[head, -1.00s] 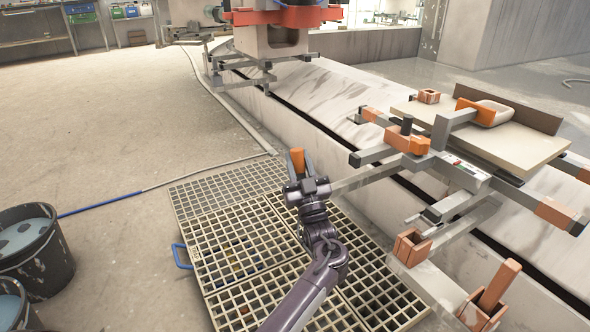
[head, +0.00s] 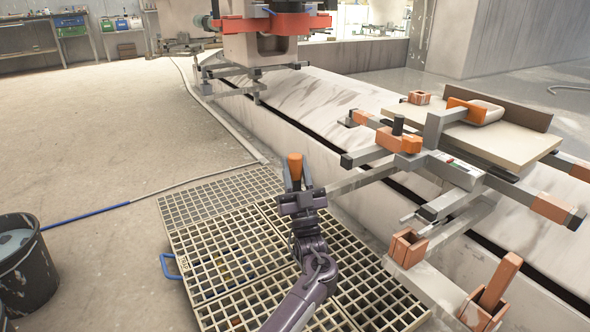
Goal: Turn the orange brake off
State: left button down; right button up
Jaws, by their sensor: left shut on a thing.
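The orange brake handle (head: 295,166) stands nearly upright at the end of a grey bar (head: 350,184) that runs right to the carousel frame. My left gripper (head: 297,185) is around the lower part of the handle and shut on it, above the floor grating. The orange top sticks out above the fingers; its lower part is hidden by the gripper. My right gripper is not in view.
The carousel arm carries a board (head: 497,140) with orange blocks on the right. A pale plinth (head: 300,150) runs diagonally behind. Floor grating (head: 215,200) lies below my left arm. A dark bucket (head: 28,270) stands at left; open floor lies between.

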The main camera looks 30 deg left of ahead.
aim_at(297, 177)
pick_arm(q)
jog(key=c, duration=1.1)
grip_release()
jog(key=shift+d, duration=0.1)
jog(key=shift+o, duration=0.2)
jog(key=p+v, duration=0.1)
jog(key=v, duration=0.7)
jog(key=shift+p, duration=0.4)
